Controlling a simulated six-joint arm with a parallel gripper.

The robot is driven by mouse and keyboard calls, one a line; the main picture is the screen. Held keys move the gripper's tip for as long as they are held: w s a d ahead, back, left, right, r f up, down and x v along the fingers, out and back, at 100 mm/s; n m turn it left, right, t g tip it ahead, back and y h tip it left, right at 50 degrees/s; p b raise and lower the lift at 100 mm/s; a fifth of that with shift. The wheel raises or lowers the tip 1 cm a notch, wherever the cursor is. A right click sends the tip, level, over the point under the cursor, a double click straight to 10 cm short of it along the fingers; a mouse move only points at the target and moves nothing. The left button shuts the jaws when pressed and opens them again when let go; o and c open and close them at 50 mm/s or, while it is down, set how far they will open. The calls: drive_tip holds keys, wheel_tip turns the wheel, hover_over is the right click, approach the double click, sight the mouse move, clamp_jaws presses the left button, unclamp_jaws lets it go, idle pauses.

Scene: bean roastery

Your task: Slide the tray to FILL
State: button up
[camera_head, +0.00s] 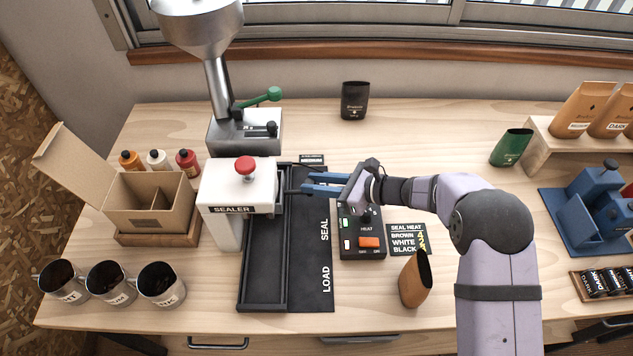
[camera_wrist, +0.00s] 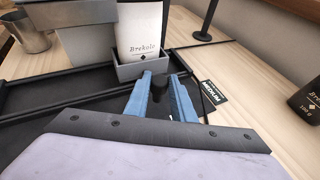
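The small grey tray (camera_wrist: 128,72) shows in the wrist view with a white bag (camera_wrist: 138,30) upright in it. In the head view the tray is largely hidden by the sealer (camera_head: 238,195). The dark track (camera_head: 265,270) runs front to back beside a strip (camera_head: 312,265) marked LOAD and SEAL; no FILL mark is readable. My gripper (camera_head: 307,183) is over the strip near the sealer, right of the tray. Its blue fingers stand apart around a dark handle-like piece (camera_wrist: 159,87) at the tray's near side. I cannot tell whether they press on it.
The steel hopper machine (camera_head: 243,130) with a green lever stands behind the sealer. A heat switch box (camera_head: 362,240) and a brown bag (camera_head: 415,280) stand right of the strip. An open carton (camera_head: 150,205) and several metal cups (camera_head: 160,285) are at left.

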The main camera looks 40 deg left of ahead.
clamp_jaws()
drive_tip(key=shift+w+a+f+b, duration=0.1)
drive_tip(key=shift+w+a+b, duration=0.85)
drive_tip(key=shift+w+a, duration=0.45)
drive_tip(key=shift+a, duration=0.05)
drive_tip(key=shift+w+r+b, duration=0.1)
drive_tip(key=shift+r+b, duration=0.1)
drive_tip(key=shift+b, duration=0.1)
drive_tip(key=shift+w, duration=0.1)
drive_tip(key=o, duration=0.7)
unclamp_jaws()
drive_tip(key=shift+c, duration=0.2)
drive_tip(key=shift+a, duration=0.15)
drive_tip(key=shift+f, duration=0.1)
